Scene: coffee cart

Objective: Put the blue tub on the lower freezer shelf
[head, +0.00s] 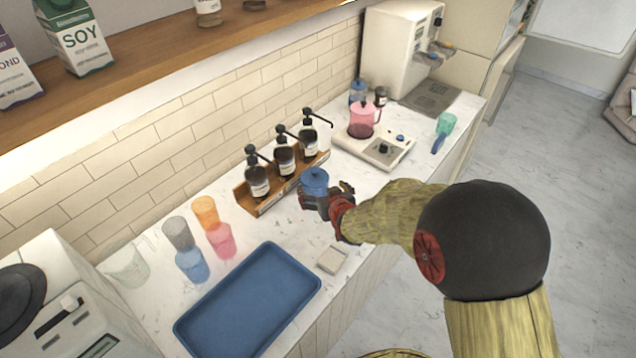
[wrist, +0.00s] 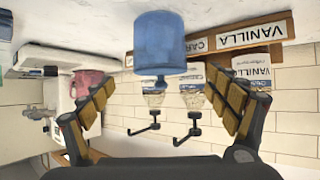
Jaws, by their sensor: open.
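The blue tub (head: 314,181) stands upright on the white counter, in front of the rack of syrup bottles. It also shows in the upside-down wrist view (wrist: 160,42), upper middle, between and beyond my finger pads. My gripper (head: 328,200) is at the tub, reaching in from the right in the head view. Its fingers are open on either side, with a gap to the tub in the wrist view. Part of the tub's lower side is hidden by the fingers in the head view. I cannot make out a freezer shelf in either view.
A wooden rack (head: 262,204) of black-pump bottles is close behind the tub. A blue tray (head: 250,305), a small pale block (head: 332,260) and stacked coloured cups (head: 212,225) lie nearer. A scale with a pink pitcher (head: 363,122) stands beyond. Floor at right is clear.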

